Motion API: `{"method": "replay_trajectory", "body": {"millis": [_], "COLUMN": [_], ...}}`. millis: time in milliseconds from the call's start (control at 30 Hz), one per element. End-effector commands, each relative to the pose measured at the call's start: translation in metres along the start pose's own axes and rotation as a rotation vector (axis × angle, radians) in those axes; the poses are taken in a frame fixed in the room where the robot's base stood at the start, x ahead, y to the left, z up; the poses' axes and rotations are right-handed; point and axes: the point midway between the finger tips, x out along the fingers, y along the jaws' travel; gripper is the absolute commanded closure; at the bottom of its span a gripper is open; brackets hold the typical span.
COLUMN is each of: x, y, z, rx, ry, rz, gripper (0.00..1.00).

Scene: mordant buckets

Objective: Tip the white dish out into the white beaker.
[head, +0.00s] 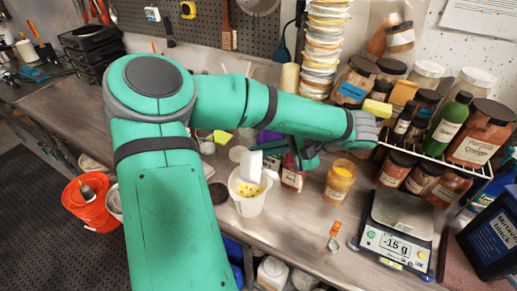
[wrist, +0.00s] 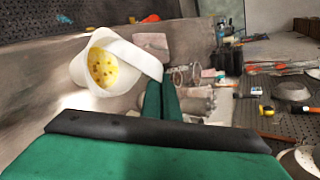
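The white beaker (head: 249,205) stands upright on the bench in the head view, with yellow contents dotted with dark specks. It also shows in the wrist view (wrist: 84,70). The white dish (head: 251,164) is steeply tilted over the beaker's mouth. In the wrist view the dish (wrist: 138,57) overlaps the beaker's rim; I cannot tell whether they touch. My gripper (wrist: 164,82) is shut on the dish's edge, its green fingers close together. The inside of the dish is hidden, so I cannot see whether anything is left in it.
A jar of yellow powder (head: 339,182) stands right of the beaker. A scale (head: 398,232) reading -15 g sits at the right. A rack of jars (head: 420,160) fills the back right. An orange bucket (head: 91,203) is below at left. Bare bench lies in front of the beaker.

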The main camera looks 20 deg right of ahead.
Motion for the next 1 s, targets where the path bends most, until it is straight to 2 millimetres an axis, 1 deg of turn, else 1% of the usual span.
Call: {"method": "replay_trajectory", "body": {"millis": [467,800,1000], "x": [0.0,0.01,0.013], "y": [0.0,-0.007,-0.01], "z": [0.0,0.019,0.025], "rx": [-0.001,-0.116,-0.161], "ry": [0.0,0.133,0.191], "rz": [0.001,0.113,0.158], "gripper": [1.0,1.0,1.0]}}
